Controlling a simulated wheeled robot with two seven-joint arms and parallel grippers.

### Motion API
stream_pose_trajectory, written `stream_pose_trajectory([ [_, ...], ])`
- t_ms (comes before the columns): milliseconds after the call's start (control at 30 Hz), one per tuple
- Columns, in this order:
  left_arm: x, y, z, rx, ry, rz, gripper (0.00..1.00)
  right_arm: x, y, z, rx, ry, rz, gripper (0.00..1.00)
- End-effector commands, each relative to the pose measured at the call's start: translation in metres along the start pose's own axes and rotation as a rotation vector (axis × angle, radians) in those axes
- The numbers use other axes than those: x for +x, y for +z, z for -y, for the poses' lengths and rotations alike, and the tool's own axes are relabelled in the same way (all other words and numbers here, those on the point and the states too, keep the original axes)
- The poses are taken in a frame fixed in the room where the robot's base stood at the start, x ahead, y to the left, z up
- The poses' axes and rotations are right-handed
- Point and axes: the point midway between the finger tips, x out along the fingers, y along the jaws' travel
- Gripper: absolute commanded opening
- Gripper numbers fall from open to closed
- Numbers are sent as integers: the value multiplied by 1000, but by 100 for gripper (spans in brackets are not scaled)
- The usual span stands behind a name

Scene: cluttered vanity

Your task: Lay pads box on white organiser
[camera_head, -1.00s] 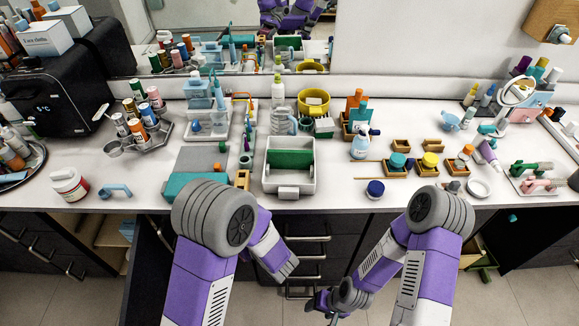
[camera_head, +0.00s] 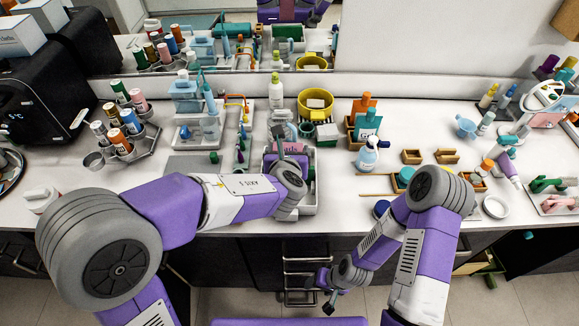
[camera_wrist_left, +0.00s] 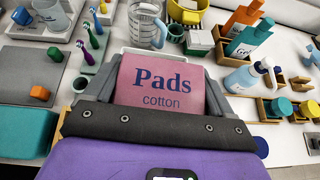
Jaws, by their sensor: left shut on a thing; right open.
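The pink pads box (camera_wrist_left: 160,84), lettered "Pads cotton", is gripped between the grey fingers of my left gripper (camera_wrist_left: 157,98) in the left wrist view. In the head view my left gripper (camera_head: 286,150) is over the white organiser (camera_head: 309,196), and the box is hard to make out there. The organiser is mostly hidden by my left wrist; its right side shows, and a white rim shows behind the box in the wrist view. I cannot tell whether the box touches it. My right gripper (camera_head: 327,290) is open and empty, low in front of the counter.
A clear measuring jug (camera_wrist_left: 147,24) stands just behind the box. A yellow basket (camera_head: 315,104) is behind the organiser. Blue pump bottle (camera_head: 368,155) and small wooden trays (camera_head: 411,157) stand to the right. A grey mat (camera_head: 190,165) lies left.

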Motion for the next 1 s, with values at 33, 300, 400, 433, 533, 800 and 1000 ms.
stream_pose_trajectory([
  [33,1,-3,0,1,0,-1,53,2,0,-1,0,0,1,63],
  [300,22,-41,0,1,2,-2,53,21,0,-8,0,0,2,63],
  [400,26,-48,0,1,2,-1,53,23,0,-9,0,0,2,63],
  [433,28,-51,0,1,2,-2,53,24,0,-9,0,0,2,63],
  [533,36,-66,0,3,2,-4,53,32,-1,-12,0,0,1,63],
  [800,49,-90,-1,-1,3,-1,53,42,-1,-16,0,0,1,63],
  [1000,48,-88,0,-1,2,0,53,40,-2,-15,0,0,1,63],
])
